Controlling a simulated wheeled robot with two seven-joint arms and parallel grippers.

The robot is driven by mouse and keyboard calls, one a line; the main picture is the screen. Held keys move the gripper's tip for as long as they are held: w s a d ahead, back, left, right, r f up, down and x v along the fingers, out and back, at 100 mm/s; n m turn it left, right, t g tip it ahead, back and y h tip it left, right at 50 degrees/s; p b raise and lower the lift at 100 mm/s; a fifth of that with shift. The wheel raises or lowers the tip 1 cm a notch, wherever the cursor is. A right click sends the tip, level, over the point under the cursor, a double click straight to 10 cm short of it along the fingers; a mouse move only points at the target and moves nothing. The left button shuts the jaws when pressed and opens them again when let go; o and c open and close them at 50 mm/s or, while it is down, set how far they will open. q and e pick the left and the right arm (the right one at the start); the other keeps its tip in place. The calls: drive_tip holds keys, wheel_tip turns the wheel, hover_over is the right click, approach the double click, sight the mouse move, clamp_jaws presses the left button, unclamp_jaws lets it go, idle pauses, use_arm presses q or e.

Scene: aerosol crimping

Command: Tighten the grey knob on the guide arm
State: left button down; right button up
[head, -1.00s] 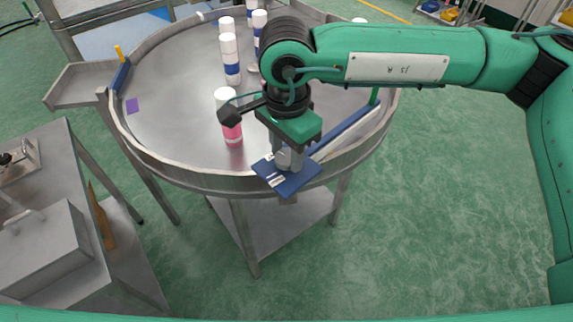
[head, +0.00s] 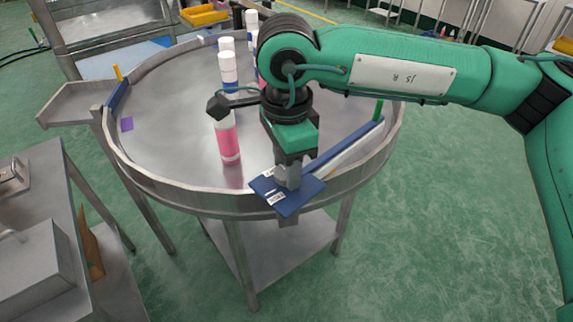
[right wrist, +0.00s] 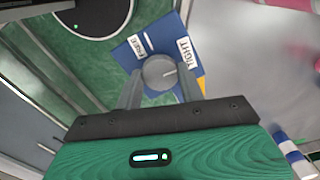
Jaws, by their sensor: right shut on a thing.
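The grey knob (right wrist: 160,72) is round with a pale line on its top. It sits on a blue plate (right wrist: 128,57) with a FREE label (right wrist: 140,45) at left and a TIGHT label (right wrist: 187,52) at right. In the right wrist view the line points right, slightly up. My right gripper (right wrist: 160,90) is shut on the knob, one finger on each side. In the head view the right gripper (head: 288,172) points down at the blue plate (head: 278,200) on the table rim and hides most of the knob. The blue guide arm (head: 345,142) runs back and right. My left gripper is not in view.
A round steel table (head: 165,130) with a raised rim carries several bottles. A pink and white bottle (head: 227,145) stands left of my right gripper. A blue-banded white bottle (head: 229,75) stands farther back. A side bench (head: 30,260) is at lower left.

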idle(0.4)
drive_tip(key=o, duration=1)
drive_tip(key=shift+r, duration=0.25)
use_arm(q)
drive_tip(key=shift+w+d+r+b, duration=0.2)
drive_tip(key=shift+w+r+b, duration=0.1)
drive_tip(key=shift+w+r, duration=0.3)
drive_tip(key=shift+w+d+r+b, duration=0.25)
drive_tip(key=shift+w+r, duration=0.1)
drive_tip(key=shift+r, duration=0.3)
use_arm(e)
drive_tip(key=shift+r, duration=6.7)
